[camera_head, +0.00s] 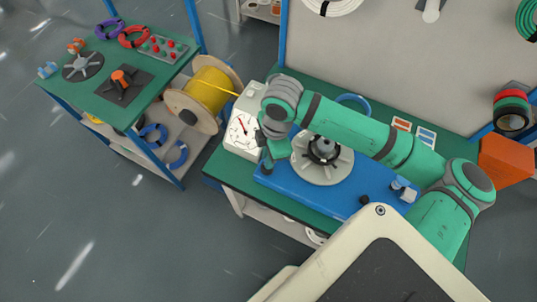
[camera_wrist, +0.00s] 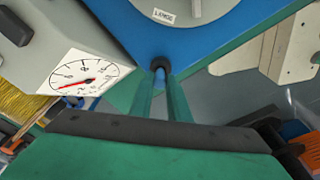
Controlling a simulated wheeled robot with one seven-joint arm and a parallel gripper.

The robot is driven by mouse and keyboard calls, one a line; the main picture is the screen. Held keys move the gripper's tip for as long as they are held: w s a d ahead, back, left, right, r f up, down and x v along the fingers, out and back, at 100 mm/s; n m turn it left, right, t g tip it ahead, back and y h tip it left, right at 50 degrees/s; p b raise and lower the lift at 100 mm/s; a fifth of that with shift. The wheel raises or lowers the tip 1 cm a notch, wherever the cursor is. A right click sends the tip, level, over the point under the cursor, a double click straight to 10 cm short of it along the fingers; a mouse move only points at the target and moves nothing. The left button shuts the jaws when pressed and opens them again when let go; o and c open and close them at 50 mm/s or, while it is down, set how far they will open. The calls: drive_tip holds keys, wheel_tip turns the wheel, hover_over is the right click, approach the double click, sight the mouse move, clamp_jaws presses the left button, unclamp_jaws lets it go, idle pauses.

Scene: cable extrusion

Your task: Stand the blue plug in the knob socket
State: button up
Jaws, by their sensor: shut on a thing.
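My gripper (camera_head: 267,166) points down at the left end of the blue base board (camera_head: 283,182), beside the grey round plate. In the wrist view its two green fingers (camera_wrist: 159,78) come together on a small blue plug (camera_wrist: 159,71), of which only a little shows. The plug's end meets a dark round knob socket (camera_wrist: 161,62) near the board's corner. I cannot tell from here how deep the plug sits in it. In the head view my gripper hides the plug and this socket.
The grey round plate (camera_head: 331,175) with a dark hub stands right of my gripper. A white dial box (camera_head: 241,133) is close on the left. A dark knob (camera_head: 365,200) and a grey-blue piece (camera_head: 405,189) are at the board's right end. A yellow spool (camera_head: 209,90) stands farther left.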

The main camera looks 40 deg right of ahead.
drive_tip(key=shift+f, duration=0.6)
drive_tip(key=shift+f, duration=0.4)
idle(0.6)
drive_tip(key=o, duration=0.9)
drive_tip(key=shift+r, duration=4)
